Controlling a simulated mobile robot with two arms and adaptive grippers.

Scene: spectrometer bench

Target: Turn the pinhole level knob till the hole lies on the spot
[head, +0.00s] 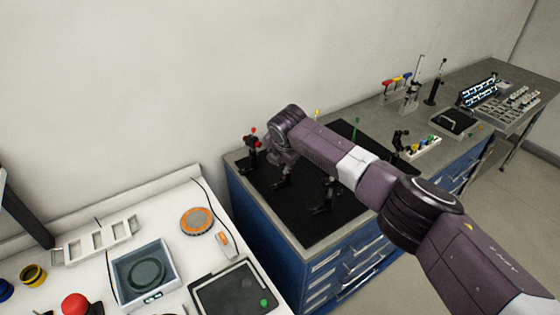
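My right arm reaches in from the lower right across the blue bench. Its gripper (282,183) points down over the black optics board (298,222), near the board's far left part. The fingers are small and dark against the board, so I cannot tell whether they are open or shut. A small dark mount with red knobs (252,139) stands just left of my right wrist, at the board's back edge. Which knob is the pinhole level knob, and the pinhole and the spot, I cannot make out. My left gripper is not in view.
A dark mount (325,196) stands on the board right of the gripper. A white table (204,178) at the left holds a scale-like box (170,262) and a red button (75,303). A small rack (423,147) and posts stand farther right. The wall rises close behind.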

